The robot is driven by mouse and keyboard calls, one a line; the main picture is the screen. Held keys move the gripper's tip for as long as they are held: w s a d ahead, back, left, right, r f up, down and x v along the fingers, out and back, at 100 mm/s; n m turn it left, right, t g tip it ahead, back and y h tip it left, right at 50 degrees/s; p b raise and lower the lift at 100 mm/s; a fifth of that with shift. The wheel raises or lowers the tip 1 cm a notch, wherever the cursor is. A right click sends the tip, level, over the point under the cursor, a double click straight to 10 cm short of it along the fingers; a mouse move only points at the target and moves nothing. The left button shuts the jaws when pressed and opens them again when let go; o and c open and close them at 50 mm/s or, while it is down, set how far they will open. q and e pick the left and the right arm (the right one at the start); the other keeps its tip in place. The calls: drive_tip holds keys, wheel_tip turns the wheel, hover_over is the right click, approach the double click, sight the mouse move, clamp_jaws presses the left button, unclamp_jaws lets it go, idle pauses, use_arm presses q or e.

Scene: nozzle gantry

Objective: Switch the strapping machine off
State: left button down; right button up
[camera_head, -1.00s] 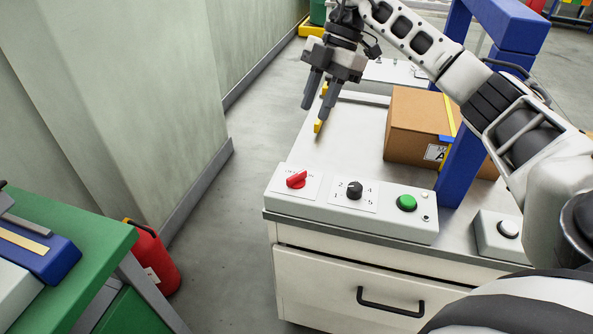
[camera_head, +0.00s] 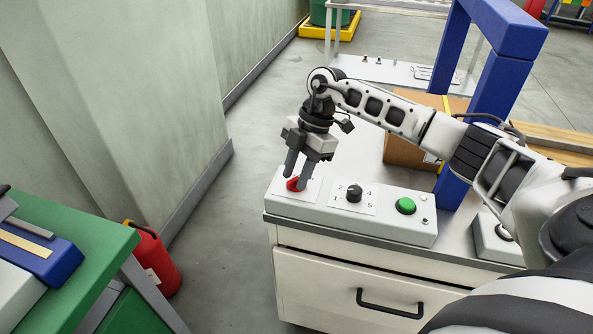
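The strapping machine has a white cabinet (camera_head: 300,290) with a sloped control panel (camera_head: 330,214) along its front edge. At the panel's left end is a red rotary switch (camera_head: 293,184), partly hidden by my gripper. To its right are a black numbered knob (camera_head: 354,193) and a green button (camera_head: 405,205). My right gripper (camera_head: 297,181) points down with its fingers apart, one on each side of the red switch. I cannot tell whether the fingers touch it. My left gripper is not in view.
A cardboard box (camera_head: 402,152) sits on the machine top under the blue arch (camera_head: 490,85). A green bench (camera_head: 85,255) stands at the lower left, with a red canister (camera_head: 155,262) on the floor beside it. A grey wall (camera_head: 165,90) rises at the left.

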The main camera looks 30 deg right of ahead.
drive_tip(key=shift+f, duration=0.15)
drive_tip(key=shift+c, duration=0.3)
clamp_jaws()
